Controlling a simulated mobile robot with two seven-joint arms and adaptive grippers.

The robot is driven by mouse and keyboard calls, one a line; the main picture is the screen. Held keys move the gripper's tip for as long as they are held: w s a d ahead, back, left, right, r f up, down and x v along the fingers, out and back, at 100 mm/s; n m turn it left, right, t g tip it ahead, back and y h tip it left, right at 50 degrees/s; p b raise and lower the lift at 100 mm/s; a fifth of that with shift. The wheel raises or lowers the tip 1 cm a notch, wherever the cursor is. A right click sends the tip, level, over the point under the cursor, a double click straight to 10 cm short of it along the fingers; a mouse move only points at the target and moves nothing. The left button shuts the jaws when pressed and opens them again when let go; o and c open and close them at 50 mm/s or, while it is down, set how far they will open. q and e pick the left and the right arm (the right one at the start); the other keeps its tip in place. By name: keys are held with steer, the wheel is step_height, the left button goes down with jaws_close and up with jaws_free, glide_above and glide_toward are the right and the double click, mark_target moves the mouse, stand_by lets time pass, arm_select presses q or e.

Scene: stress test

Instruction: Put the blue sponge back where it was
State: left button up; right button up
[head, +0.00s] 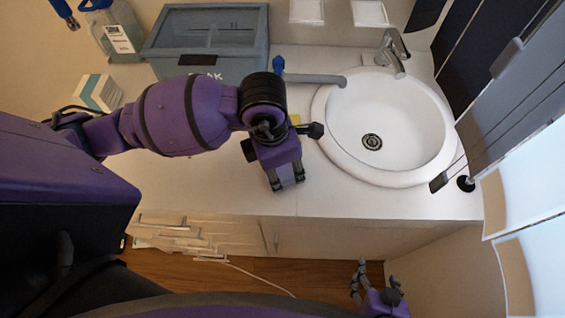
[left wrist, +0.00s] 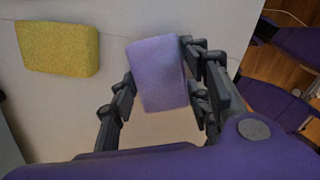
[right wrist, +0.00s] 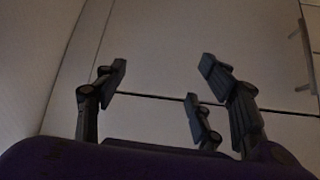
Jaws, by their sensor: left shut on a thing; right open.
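The blue sponge (left wrist: 158,75), bluish-lavender here, is between the fingers of my left gripper (left wrist: 160,88) in the left wrist view. The gripper is shut on it. In the head view my left gripper (head: 288,182) points down over the counter near its front edge, left of the sink, and hides the sponge. A yellow sponge (left wrist: 58,48) lies on the counter, apart from the blue one; a bit of it shows in the head view (head: 295,119). My right gripper (head: 364,282) is open and empty in front of the cabinets, and also shows in the right wrist view (right wrist: 165,78).
The counter (head: 340,203) holds a round white sink (head: 415,135) with a tap (head: 392,50). A grey lidded box (head: 215,25), a clear jug (head: 118,22) and a small white-and-teal box (head: 99,92) stand at the back left. The counter front near the left gripper is clear.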

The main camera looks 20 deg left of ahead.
arm_select(q)
steer(key=o, duration=1.1)
steer(key=shift+w+f, duration=0.1)
steer(key=shift+f, duration=0.05)
steer(key=shift+o, duration=0.6)
steer(key=shift+a, duration=0.1)
steer(key=shift+r, duration=0.3)
step_height(320, 180, up, 12)
steer(key=s+a, duration=0.1)
steer(key=shift+f+p, duration=0.15)
steer(key=shift+p, duration=0.3)
arm_select(e)
steer(key=shift+s+r, duration=0.1)
steer(key=shift+s, duration=0.15)
steer(key=shift+s+d, duration=0.15)
steer(key=shift+d, duration=0.05)
